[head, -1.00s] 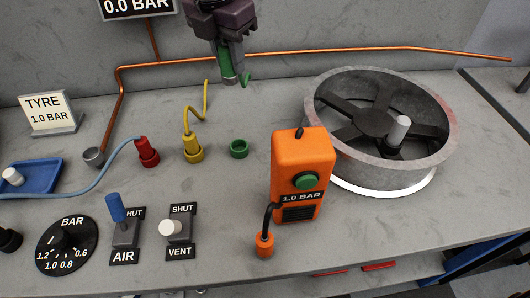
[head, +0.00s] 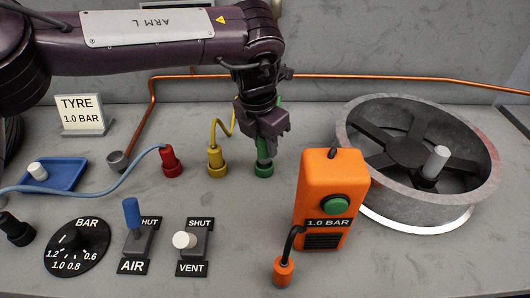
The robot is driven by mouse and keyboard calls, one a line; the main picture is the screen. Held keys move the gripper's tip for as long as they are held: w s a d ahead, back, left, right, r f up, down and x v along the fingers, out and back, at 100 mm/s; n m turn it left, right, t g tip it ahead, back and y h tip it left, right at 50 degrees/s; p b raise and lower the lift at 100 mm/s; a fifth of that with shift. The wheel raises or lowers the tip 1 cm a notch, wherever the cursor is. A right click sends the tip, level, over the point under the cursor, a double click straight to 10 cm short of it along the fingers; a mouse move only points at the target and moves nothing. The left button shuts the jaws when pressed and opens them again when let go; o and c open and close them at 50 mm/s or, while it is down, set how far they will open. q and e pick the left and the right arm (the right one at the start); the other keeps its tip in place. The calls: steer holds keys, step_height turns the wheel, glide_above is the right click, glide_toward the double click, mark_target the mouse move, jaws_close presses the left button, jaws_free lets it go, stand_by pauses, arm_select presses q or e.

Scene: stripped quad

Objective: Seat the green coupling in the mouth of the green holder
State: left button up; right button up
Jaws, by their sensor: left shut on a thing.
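The green holder (head: 264,171) is a short ring on the grey bench, right of the yellow holder. My left gripper (head: 266,150) points down directly above it, with its fingers shut on the green coupling (head: 263,149). The coupling's lower end meets the holder's mouth. I cannot tell how deep it sits, as the fingers cover part of it. A bit of green also shows behind the gripper. My right gripper is not in view.
The yellow coupling (head: 215,156) and red coupling (head: 169,157) stand in their holders to the left. The orange 1.0 BAR box (head: 330,190) is close on the right, with the wheel rim (head: 468,196) beyond it. A copper pipe (head: 400,80) runs behind.

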mark_target(265, 154)
arm_select(q)
steer(key=shift+f, duration=1.55)
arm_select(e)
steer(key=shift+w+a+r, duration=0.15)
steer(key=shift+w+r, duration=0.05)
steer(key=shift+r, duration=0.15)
arm_select(q)
steer(key=o, duration=1)
steer(key=shift+f, duration=0.15)
step_height(265, 154, up, 12)
steer(key=s+a+p, duration=0.1)
steer(key=shift+a, duration=0.15)
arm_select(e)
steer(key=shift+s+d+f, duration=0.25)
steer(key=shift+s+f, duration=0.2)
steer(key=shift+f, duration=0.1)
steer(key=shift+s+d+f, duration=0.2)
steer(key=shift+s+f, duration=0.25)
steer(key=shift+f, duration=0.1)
arm_select(q)
steer(key=shift+s, duration=0.1)
